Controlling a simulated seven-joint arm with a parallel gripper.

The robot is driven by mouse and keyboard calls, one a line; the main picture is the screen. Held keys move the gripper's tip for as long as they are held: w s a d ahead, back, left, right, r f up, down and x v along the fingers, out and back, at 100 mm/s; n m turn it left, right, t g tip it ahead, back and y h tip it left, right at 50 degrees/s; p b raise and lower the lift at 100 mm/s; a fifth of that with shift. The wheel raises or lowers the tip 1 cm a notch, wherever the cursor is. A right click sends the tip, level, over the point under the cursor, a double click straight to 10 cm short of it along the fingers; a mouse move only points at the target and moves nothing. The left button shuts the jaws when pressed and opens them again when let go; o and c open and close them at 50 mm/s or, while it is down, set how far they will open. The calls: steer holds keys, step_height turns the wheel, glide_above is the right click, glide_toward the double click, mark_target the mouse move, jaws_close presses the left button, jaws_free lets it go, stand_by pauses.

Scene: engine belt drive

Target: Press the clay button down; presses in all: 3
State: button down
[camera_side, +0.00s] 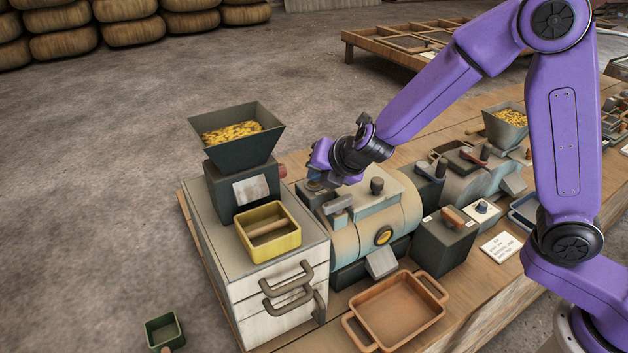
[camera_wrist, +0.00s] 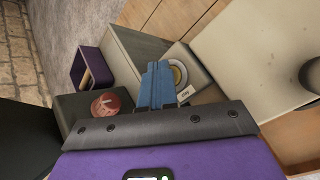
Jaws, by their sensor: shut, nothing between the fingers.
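My gripper (camera_side: 318,182) points down over the dark box behind the pale rounded drum. Its blue fingers (camera_wrist: 157,86) are shut and empty in the wrist view. A round pale ring with a darker centre (camera_wrist: 178,73) sits on the box top beside the fingertips, above a small white label. The fingers partly cover that box top. A reddish, clay-coloured round piece (camera_wrist: 106,103) with a pale mark sits on a dark block to the left. It also shows in the side view (camera_side: 283,171), left of my gripper. I cannot tell whether the fingertips touch anything, or which round piece is the clay button.
A dark hopper (camera_side: 237,145) with yellow bits and a yellow tray (camera_side: 297,238) stand on the white drawer cabinet (camera_side: 220,262) at left. The drum (camera_side: 398,205) is close to my gripper. A brown handled tray (camera_side: 383,342) lies in front.

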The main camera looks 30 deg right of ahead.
mark_target(317, 185)
steer(key=shift+r, duration=0.8)
steer(key=shift+r, duration=2.55)
steer(key=shift+s, duration=0.1)
steer(key=s+d+f+m+g, duration=0.1)
steer(key=s+d+m+g, duration=0.2)
steer(key=s, duration=0.8)
steer(key=s+d+f+m+g, duration=0.1)
steer(key=s+d+m+g, duration=0.2)
steer(key=s+d+m, duration=0.4)
steer(key=s+d+f+m+g, duration=0.1)
steer(key=s+d+m+g, duration=0.2)
steer(key=s, duration=1.4)
steer(key=d+m, duration=0.2)
steer(key=shift+s+d+f+m+h, duration=0.2)
steer(key=shift+d+f+m+h, duration=0.1)
steer(key=shift+d, duration=0.1)
